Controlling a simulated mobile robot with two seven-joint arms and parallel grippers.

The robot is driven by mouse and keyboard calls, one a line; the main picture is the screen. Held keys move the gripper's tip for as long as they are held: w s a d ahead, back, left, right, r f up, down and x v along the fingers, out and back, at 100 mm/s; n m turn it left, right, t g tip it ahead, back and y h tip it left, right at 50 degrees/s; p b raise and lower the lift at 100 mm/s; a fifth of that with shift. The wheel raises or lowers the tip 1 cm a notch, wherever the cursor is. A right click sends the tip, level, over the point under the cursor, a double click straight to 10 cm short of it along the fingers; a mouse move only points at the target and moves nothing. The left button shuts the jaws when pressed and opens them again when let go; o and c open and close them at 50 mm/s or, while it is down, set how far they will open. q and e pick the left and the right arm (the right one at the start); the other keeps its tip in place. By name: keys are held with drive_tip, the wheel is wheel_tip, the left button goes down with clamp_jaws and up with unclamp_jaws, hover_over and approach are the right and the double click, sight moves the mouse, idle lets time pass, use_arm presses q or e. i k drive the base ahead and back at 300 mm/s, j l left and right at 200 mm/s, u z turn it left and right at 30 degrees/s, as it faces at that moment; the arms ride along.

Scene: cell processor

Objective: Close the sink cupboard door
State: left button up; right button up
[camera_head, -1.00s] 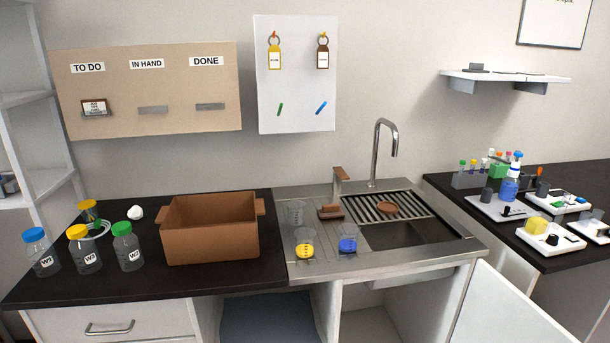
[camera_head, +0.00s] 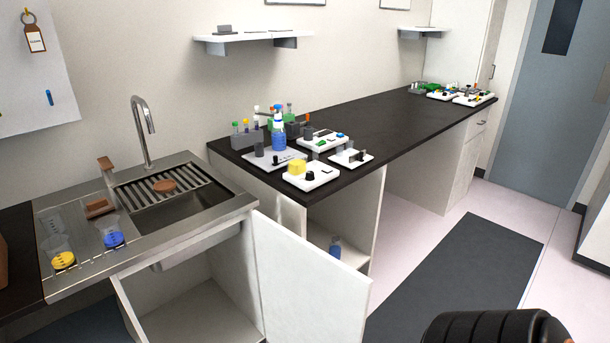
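The sink cupboard door (camera_head: 308,285) is a white panel standing wide open. It is hinged at the right side of the cupboard opening and swings out toward me. The open sink cupboard (camera_head: 195,305) shows its pale, empty-looking inside below the steel sink (camera_head: 180,210). A dark, rounded part at the bottom right edge appears to be part of my own arm. Neither gripper's fingers show in the view.
A black bench (camera_head: 350,120) with white device boards runs right of the sink. Another open cabinet beneath it holds a blue-capped bottle (camera_head: 335,248). A dark mat (camera_head: 460,275) lies on the pale floor, which is clear. A grey-blue door (camera_head: 555,110) stands at far right.

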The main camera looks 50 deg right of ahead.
sight(309, 295)
drive_tip(key=k+l, duration=0.1)
drive_tip(key=l, duration=0.25)
drive_tip(key=k+l, duration=0.1)
drive_tip(key=l, duration=0.25)
drive_tip(key=k+l+u, duration=0.1)
drive_tip(key=l, duration=0.25)
drive_tip(key=k+l, duration=0.15)
drive_tip(key=l, duration=0.2)
drive_tip(key=k+l, duration=0.15)
drive_tip(key=l, duration=0.2)
drive_tip(key=l+u, duration=0.1)
drive_tip(key=l, duration=0.85)
drive_tip(key=i, duration=0.05)
